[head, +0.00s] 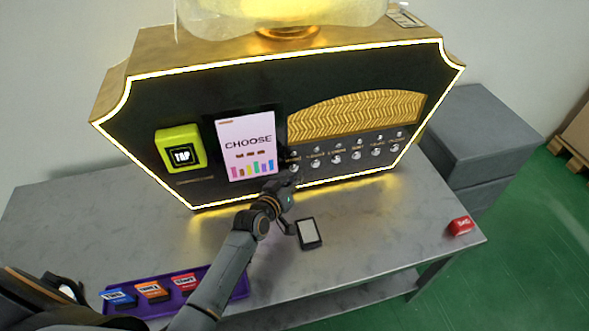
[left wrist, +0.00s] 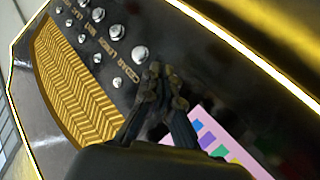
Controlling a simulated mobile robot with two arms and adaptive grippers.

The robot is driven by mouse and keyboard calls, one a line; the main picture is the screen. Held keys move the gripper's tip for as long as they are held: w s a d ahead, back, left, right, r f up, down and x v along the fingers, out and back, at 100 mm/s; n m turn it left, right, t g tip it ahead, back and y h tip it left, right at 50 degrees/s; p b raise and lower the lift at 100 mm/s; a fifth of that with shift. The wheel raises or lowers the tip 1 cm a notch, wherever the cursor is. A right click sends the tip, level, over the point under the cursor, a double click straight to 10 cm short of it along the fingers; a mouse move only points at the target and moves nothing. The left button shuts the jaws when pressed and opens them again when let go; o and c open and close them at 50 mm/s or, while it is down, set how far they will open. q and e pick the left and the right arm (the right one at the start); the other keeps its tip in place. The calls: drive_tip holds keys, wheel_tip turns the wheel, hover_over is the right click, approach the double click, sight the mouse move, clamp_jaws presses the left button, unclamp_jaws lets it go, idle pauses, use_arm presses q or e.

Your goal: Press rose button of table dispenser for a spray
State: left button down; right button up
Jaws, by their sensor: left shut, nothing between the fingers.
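The table dispenser (head: 240,95) is a black and gold machine with a glowing edge. A row of several round silver buttons (head: 336,159) runs below its gold grille; the labels are too small to read, so I cannot tell which is rose. My left gripper (head: 291,177) is shut and empty at the left end of this row. In the left wrist view its fingertips (left wrist: 157,78) are beside the nearest silver button (left wrist: 140,55); I cannot tell whether they touch it. My right gripper is not in view.
A pink CHOOSE screen (head: 248,145) and yellow TAP reader (head: 180,148) are left of the buttons. A small white-faced device (head: 309,233) lies below my gripper on the grey table (head: 375,225). A purple tray (head: 238,287) holds cards. A red block (head: 460,226) sits right.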

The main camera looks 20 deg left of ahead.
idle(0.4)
use_arm(q)
drive_tip(key=shift+w+a, duration=0.25)
drive_tip(key=shift+w, duration=0.1)
drive_tip(key=shift+w+a, duration=0.25)
drive_tip(key=shift+w, duration=0.15)
idle(0.7)
idle(0.3)
drive_tip(key=shift+s+d+p, duration=0.45)
drive_tip(key=shift+s, duration=0.3)
